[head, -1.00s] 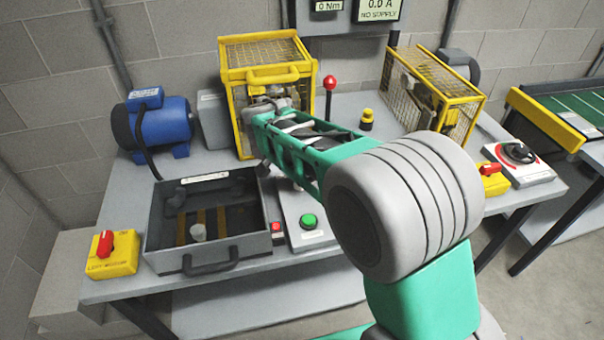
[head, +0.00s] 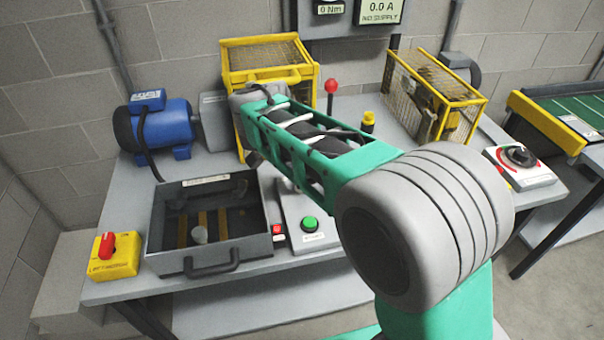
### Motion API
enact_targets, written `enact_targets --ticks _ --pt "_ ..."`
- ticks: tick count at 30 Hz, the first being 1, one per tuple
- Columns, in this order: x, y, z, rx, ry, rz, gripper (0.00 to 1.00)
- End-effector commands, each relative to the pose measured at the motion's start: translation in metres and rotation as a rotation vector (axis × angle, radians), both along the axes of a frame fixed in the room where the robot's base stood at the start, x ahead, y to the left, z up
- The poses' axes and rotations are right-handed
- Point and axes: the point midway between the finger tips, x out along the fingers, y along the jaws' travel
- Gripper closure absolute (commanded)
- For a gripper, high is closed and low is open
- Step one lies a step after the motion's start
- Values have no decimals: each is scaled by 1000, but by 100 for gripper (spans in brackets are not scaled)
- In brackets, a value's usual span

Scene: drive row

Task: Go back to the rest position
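My green and grey arm reaches from the lower right up over the bench (head: 110,200). Its far end is in front of the left yellow guard cage (head: 262,52), whose lid looks down. A small dark part of my gripper (head: 254,158) shows below the forearm, in front of the cage's foot. The rest of the gripper is hidden behind my arm. I cannot see its fingertips, or whether it holds anything.
A grey tray (head: 212,252), a yellow switch box with a red knob (head: 112,258) and a blue motor (head: 165,126) are left. A red-topped lever (head: 331,86) stands behind my forearm. Right are a second cage (head: 432,88), a dial box (head: 520,166) and another table.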

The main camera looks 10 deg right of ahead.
Motion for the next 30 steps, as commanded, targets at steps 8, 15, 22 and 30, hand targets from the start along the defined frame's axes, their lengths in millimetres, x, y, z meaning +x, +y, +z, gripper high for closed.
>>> enact_targets --ticks 8,15,22,30 --pt "-6 6 19 0 0 0 55" --pt "-6 6 19 0 0 0 55" --pt "-51 -19 40 10 48 214 55" --pt "-166 -24 33 37 99 726 55"
